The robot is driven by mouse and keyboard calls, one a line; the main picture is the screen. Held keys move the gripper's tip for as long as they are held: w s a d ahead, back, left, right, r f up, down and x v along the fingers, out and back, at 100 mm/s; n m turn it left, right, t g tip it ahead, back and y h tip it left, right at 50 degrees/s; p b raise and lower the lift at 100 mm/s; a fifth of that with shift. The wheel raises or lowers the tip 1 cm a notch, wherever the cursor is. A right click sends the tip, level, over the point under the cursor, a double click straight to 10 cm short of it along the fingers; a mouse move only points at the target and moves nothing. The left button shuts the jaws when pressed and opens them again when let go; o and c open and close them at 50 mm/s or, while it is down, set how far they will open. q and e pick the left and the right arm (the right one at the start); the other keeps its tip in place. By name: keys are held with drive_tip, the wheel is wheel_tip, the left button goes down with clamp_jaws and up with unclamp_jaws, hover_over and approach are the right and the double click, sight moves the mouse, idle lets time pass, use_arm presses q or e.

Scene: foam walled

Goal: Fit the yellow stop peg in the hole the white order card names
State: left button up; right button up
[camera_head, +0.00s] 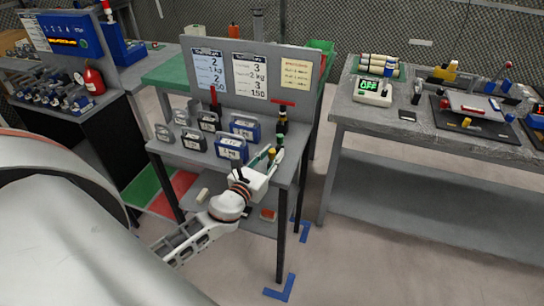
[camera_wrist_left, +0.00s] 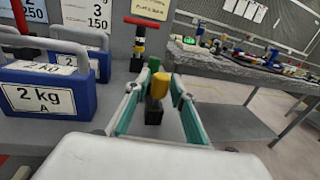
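The yellow stop peg (camera_wrist_left: 159,86) stands upright over a black block (camera_wrist_left: 153,111) in the left wrist view. My left gripper (camera_wrist_left: 157,98) is open, with one teal-padded finger on each side of the peg. I cannot tell whether either finger touches it. In the head view my left gripper (camera_head: 267,162) is at the right end of the bench and hides much of the peg. The white order card (camera_head: 251,75) is on the bench's back panel, between a blue card and a yellow card. Its small print is unclear. The named hole cannot be made out. My right gripper is not in view.
Blue and grey handled weights (camera_head: 231,148) stand left of the gripper; one marked 2 kg (camera_wrist_left: 45,95) is close to it. A red T-handle (camera_wrist_left: 141,23) and a green piece (camera_wrist_left: 154,64) stand behind the peg. Another bench (camera_head: 450,130) is at right, beyond open floor.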

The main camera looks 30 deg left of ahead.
use_arm(q)
clamp_jaws()
